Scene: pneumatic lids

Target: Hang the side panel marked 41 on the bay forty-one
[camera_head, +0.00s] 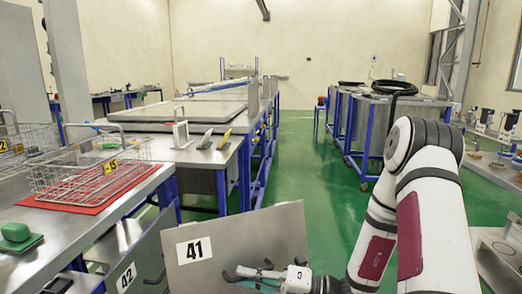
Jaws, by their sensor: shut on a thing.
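The side panel marked 41 (235,232) is a flat grey metal sheet with a white label, tilted a little, at the bottom centre of the head view. My gripper (245,274) is in front of its lower part and shut on it. The exact grip point is hard to make out, and the panel's lower edge is cut off by the frame. A second panel marked 42 (126,277) is at the side of the left bench, low in the picture. I cannot make out a bay marked forty-one.
The left bench (75,238) holds a wire basket marked 15 (90,178) on a red mat (75,203) and a green block (15,232). A steel table with a lid (155,112) stands behind. Blue-framed bins (385,115) stand at right. The green floor aisle (300,165) is clear.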

